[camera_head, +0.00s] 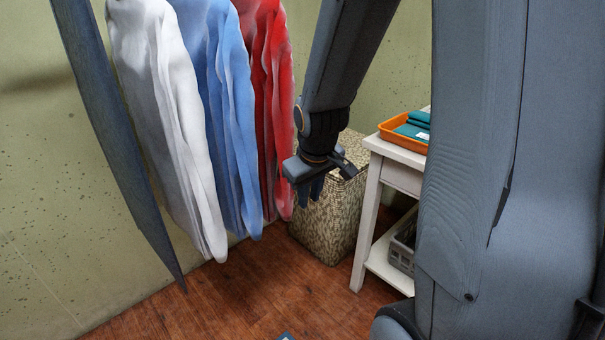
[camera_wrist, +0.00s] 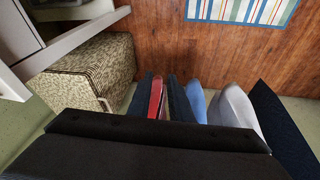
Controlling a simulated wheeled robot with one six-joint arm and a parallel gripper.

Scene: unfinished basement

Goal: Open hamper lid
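The hamper (camera_head: 328,222) is a tall box with a speckled beige and brown weave, standing on the floor against the wall. Its lid (camera_head: 352,147) looks shut, and my arm hides part of it. In the wrist view the hamper (camera_wrist: 95,72) is at the left, with a small pale tab at its lower right edge. My gripper (camera_head: 315,187) points down and overlaps the hamper's upper front in the head view. In the wrist view my gripper (camera_wrist: 161,92) shows two dark fingers apart, with the hamper to their left. It holds nothing that I can see.
White, blue and red shirts (camera_head: 275,110) hang left of my gripper. A white table (camera_head: 368,215) stands right of the hamper, with an orange tray (camera_head: 393,131) on top and a grey crate (camera_head: 402,246) below. Wooden floor (camera_head: 240,305) in front is mostly clear.

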